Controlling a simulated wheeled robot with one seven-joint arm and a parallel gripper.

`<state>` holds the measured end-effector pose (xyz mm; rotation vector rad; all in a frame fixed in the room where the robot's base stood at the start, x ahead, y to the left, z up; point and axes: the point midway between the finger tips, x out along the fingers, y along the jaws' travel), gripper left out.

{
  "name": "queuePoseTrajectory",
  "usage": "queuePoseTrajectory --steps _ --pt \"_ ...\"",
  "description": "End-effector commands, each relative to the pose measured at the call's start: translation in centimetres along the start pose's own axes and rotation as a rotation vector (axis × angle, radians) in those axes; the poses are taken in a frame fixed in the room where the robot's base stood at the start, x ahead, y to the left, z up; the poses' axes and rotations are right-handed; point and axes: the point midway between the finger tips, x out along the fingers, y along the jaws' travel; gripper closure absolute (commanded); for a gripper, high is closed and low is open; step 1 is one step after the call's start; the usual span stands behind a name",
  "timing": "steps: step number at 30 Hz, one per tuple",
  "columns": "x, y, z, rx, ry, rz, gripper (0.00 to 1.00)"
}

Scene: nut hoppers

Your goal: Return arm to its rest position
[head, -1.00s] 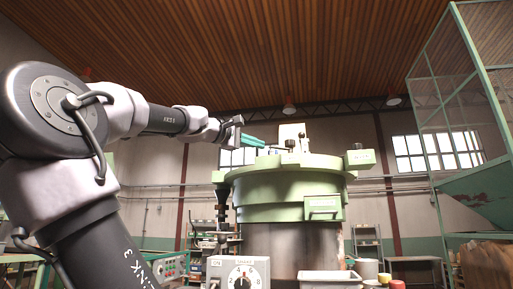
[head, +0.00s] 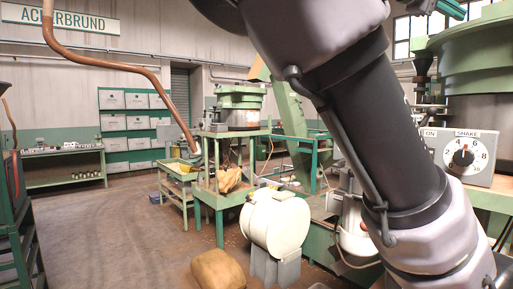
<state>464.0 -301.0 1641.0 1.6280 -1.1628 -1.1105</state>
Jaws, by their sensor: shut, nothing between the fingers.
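My arm crosses the right half of the head view, with its upper links cut off by the top edge. Only the teal fingers of my gripper (head: 452,9) show, at the top right edge above the green hopper bowl (head: 475,48). They look shut and nothing shows between them. The rest of the gripper is out of the frame. The fingers appear apart from the bowl, though the depth is hard to judge.
A grey control box (head: 462,156) with a SHAKE dial stands just right of my arm. A white drum-shaped machine (head: 275,225) and a tan sack (head: 218,270) are on the floor. A green workbench (head: 65,168) stands far left. Open floor lies at left centre.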

Motion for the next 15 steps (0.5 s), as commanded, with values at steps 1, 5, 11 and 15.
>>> queuePoseTrajectory --steps 1,5,11,15 --pt "-0.4 -2.2 -0.1 0.060 0.050 -0.074 1.00" --pt "-1.5 -7.6 0.0 0.217 0.134 -0.268 1.00" --pt "-4.2 -16.1 0.1 0.421 0.203 -0.600 1.00" --pt "-7.0 -21.8 0.5 0.530 0.200 -0.848 1.00"
